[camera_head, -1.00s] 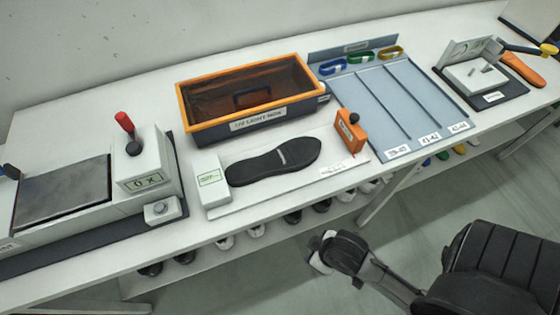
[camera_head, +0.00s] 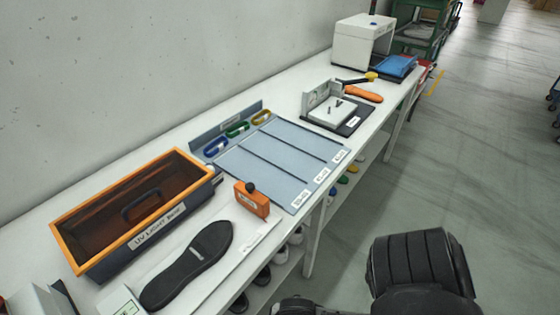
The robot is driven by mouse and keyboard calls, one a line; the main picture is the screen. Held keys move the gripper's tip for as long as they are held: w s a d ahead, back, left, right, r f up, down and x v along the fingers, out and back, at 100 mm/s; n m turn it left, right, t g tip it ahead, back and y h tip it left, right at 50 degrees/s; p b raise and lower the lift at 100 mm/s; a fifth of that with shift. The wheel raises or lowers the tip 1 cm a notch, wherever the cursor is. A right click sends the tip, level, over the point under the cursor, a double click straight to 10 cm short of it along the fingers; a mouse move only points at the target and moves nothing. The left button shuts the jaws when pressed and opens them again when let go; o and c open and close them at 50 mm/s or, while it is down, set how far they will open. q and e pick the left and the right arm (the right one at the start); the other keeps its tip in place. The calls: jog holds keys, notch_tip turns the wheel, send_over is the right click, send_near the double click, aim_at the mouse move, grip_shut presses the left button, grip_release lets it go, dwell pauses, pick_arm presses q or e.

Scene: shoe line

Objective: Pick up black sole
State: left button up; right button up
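The black sole (camera_head: 188,265) lies flat on a white board (camera_head: 235,262) at the lower left, tilted from lower left to upper right. A small light label sits near its middle. An orange block with a black knob (camera_head: 252,198) stands on the board beyond the sole's far end. Nothing touches the sole from above. Part of my black arm (camera_head: 415,265) shows at the lower right, off the table's front edge. Neither gripper's fingertips can be seen.
An orange-rimmed UV light box (camera_head: 62,237) stands behind the sole. A blue-grey divided tray (camera_head: 240,165) with coloured loops lies farther along. Beyond it are a grey fixture (camera_head: 318,118), an orange-handled tool (camera_head: 363,94) and a white box (camera_head: 362,42). Shoes sit on a lower shelf.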

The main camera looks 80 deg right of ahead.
dwell(0.5)
jog(key=o, duration=0.8)
jog(key=shift+o, duration=0.2)
